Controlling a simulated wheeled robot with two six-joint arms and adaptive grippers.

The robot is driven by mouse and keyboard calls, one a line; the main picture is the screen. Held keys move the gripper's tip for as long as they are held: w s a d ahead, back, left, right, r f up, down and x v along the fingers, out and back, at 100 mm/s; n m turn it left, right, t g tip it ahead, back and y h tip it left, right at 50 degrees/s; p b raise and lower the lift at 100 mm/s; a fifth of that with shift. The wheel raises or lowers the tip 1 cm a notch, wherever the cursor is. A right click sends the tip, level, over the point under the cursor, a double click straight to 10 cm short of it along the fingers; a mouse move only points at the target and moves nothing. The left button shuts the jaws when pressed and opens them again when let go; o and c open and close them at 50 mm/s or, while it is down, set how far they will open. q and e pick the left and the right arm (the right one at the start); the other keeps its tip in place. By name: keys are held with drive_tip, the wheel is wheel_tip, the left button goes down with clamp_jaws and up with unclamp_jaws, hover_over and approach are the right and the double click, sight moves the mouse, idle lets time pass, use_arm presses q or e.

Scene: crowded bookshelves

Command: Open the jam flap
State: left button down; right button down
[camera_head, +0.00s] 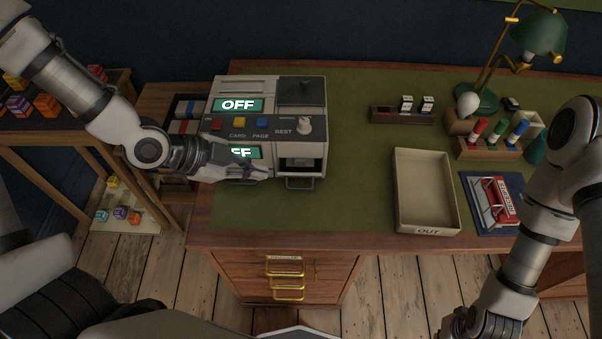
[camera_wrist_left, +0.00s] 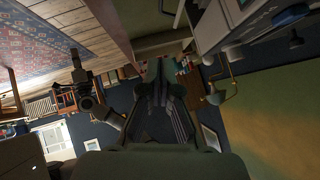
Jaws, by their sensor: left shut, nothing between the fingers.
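The grey machine (camera_head: 268,128) stands on the green desk top. Its screens read "OFF", the lower one partly covered by my left gripper. Buttons and a white knob (camera_head: 305,124) sit on its front. A dark opening (camera_head: 301,163) is at the lower right of the front, with a handle (camera_head: 300,184) below it. I cannot tell for sure which part is the jam flap. My left gripper (camera_head: 264,172) is shut and empty in front of the lower front, left of the handle; its fingers (camera_wrist_left: 161,85) show in the wrist view. My right gripper (camera_head: 482,325) is cut off at the bottom edge.
A cream OUT tray (camera_head: 427,230) is right of the machine. A stamp holder (camera_head: 401,116), a green lamp (camera_head: 540,34), a marker rack (camera_head: 490,150) and a red-and-white device (camera_head: 494,204) stand farther right. A side table with cubes (camera_head: 46,104) is at the left. Desk between machine and tray is clear.

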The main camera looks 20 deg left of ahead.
use_arm(q)
hover_over(305, 188)
drive_tip(key=s+a, duration=0.3)
wheel_tip(305, 188, down, 6)
drive_tip(key=f, duration=0.2)
drive_tip(key=w+d+f, duration=0.1)
drive_tip(key=shift+f, duration=0.4)
drive_tip(key=shift+w+a+f, duration=0.2)
drive_tip(key=shift+a+f, duration=0.05)
drive_tip(key=shift+f, duration=0.15)
drive_tip(key=shift+d, duration=0.1)
